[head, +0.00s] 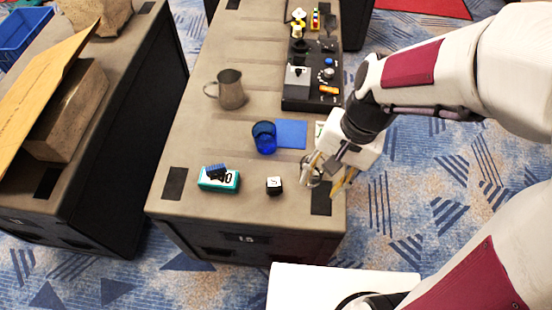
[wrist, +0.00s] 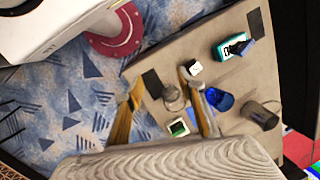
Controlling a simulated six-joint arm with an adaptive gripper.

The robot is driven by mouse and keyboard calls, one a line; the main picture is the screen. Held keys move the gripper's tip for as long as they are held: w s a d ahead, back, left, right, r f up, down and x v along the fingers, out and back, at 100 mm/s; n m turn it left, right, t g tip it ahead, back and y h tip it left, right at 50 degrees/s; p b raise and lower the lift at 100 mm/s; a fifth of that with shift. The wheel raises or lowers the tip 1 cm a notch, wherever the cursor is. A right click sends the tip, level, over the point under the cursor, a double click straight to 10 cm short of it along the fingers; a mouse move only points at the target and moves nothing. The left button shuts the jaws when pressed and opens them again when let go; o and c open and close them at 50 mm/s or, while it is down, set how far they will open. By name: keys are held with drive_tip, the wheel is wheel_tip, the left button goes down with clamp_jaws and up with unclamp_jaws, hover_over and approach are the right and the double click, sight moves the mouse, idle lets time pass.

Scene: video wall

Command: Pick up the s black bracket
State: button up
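A small black cube-like piece (head: 274,188) with a white top bearing a dark mark lies near the table's front edge; I take it for the s black bracket. It also shows in the wrist view (wrist: 194,68), close to the tip of one finger. The mark is too small to read surely. My gripper (head: 319,187) is open above the table's front right corner, to the right of the piece and apart from it. In the wrist view the two yellowish fingers (wrist: 156,82) are spread wide, with nothing gripped.
A silvery round object (wrist: 173,98) stands below my fingers. A teal box with a dark blue piece (head: 218,179), a blue cup (head: 264,138), a blue square (head: 292,134), a metal mug (head: 230,90) and a black panel (head: 312,85) are on the table. Free room surrounds the piece.

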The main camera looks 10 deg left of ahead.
drive_tip(key=w+a+f+m+g+y, duration=0.1)
drive_tip(key=w+a+f+m, duration=0.2)
drive_tip(key=a+f+m, duration=0.4)
drive_tip(key=m+t+y, duration=0.1)
drive_tip(key=m, duration=0.4)
approach(274, 182)
drive_tip(key=shift+x, duration=1.2)
drive_tip(key=shift+x, duration=1.3)
drive_tip(key=shift+f, duration=0.1)
drive_tip(key=shift+x, duration=2.5)
clamp_jaws()
